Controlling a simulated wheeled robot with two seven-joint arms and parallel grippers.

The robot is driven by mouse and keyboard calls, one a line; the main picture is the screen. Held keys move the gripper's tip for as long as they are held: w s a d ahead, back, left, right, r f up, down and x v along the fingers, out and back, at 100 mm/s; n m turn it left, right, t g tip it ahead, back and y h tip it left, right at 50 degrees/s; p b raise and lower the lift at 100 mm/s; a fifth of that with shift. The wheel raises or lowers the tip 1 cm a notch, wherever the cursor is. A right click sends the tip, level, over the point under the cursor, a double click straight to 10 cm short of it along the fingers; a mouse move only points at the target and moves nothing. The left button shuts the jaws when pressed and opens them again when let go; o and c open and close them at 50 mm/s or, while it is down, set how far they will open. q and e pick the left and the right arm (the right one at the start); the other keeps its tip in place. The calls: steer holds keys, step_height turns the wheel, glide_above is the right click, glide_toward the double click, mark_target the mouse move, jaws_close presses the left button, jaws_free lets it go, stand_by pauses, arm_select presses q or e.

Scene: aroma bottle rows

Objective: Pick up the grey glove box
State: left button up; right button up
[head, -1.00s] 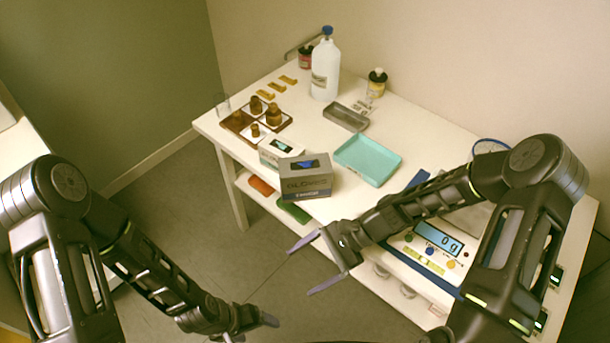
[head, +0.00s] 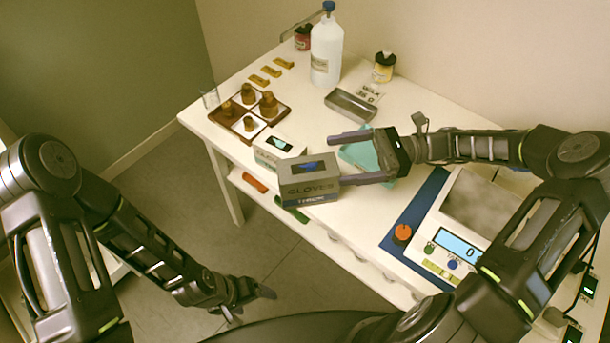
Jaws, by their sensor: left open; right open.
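The grey glove box (head: 309,188) stands on the near edge of the white table, with a dark opening on top and "GLOVES" on its front. A white glove box (head: 268,152) stands just behind it to the left. My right gripper (head: 345,160) is open and points left. One finger is beyond the grey box and the other reaches close to its right side; I cannot tell if it touches. My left gripper (head: 255,302) hangs low over the floor, away from the table.
A scale (head: 462,235) stands on the right. A brown tray (head: 270,108) with brown bottles, a grey tray (head: 351,105) and a white bottle (head: 326,50) stand farther back.

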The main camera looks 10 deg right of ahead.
mark_target(308, 167)
arm_select(q)
steer(key=f, duration=0.1)
steer(key=w+f+b, duration=0.2)
steer(key=shift+f, duration=0.25)
arm_select(e)
steer(key=f, duration=0.1)
steer(key=w+f, duration=0.1)
steer(key=f, duration=0.1)
steer(key=shift+w+f, duration=0.35)
arm_select(q)
steer(key=shift+s, duration=0.1)
steer(key=shift+f+b, duration=0.15)
steer(key=shift+b, duration=0.25)
arm_select(e)
steer(key=shift+a, duration=1.35)
steer(key=shift+s+a, duration=0.1)
steer(key=shift+a, duration=0.5)
steer(key=a, duration=0.4)
arm_select(q)
steer(key=shift+r, duration=0.25)
arm_select(e)
steer(key=shift+c, duration=0.6)
steer(key=c, duration=1.7)
